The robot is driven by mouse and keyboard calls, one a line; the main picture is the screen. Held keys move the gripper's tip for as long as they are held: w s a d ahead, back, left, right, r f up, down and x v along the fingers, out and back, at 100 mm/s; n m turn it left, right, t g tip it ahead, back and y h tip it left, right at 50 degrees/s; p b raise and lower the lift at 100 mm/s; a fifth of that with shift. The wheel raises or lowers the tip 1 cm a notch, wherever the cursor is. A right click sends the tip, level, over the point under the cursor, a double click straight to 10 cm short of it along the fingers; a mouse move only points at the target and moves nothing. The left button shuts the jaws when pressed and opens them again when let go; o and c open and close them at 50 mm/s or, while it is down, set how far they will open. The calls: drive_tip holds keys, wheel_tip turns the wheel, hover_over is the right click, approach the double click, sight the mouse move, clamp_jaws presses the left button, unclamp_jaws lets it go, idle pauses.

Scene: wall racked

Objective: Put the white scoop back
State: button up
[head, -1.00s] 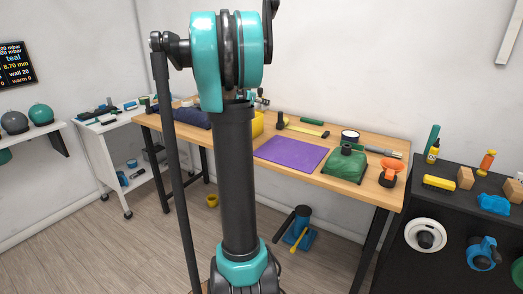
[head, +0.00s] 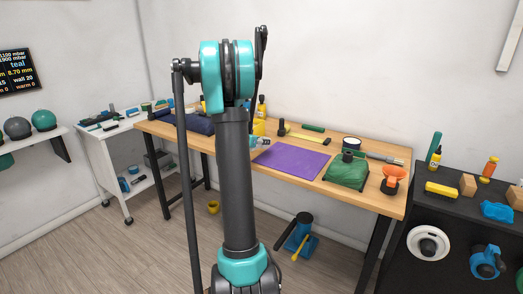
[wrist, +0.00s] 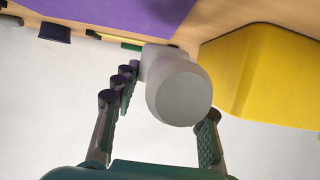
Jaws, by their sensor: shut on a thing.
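The white scoop (wrist: 180,92) shows in the wrist view as a pale, rounded, cup-like piece with its round end towards the camera. The rest of the scoop's shape is hidden. In the head view my arm covers most of the gripper; a small pale and teal piece (head: 261,141) shows just right of the arm, over the bench, and I cannot tell whether it is gripper or scoop.
A yellow block-like thing (wrist: 262,72) is close on the right in the wrist view. The purple mat (head: 291,162) lies on the wooden bench (head: 335,192). A green bag-like thing (head: 346,172) and an orange funnel-like thing (head: 391,182) stand right of it.

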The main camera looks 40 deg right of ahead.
sight(262, 148)
drive_tip(key=shift+f, duration=2.2)
drive_tip(key=o, duration=1.2)
drive_tip(key=shift+c, duration=0.2)
drive_tip(key=shift+f, duration=0.1)
drive_tip(key=shift+a, duration=0.15)
drive_tip(key=v, duration=1.7)
drive_tip(key=s+a+f+n+y, duration=0.4)
drive_tip(key=s+a, duration=0.3)
drive_tip(key=a, duration=0.2)
drive_tip(key=s+a+f+n+y, duration=0.4)
drive_tip(key=s+a, duration=0.4)
drive_tip(key=a, duration=0.2)
drive_tip(key=s+a+f+n+y, duration=0.4)
drive_tip(key=s+a+f+n, duration=0.1)
drive_tip(key=s+a, duration=0.3)
drive_tip(key=shift+a+f+n+g+y, duration=0.3)
drive_tip(key=shift+a+f+n, duration=0.15)
drive_tip(key=shift+a, duration=0.35)
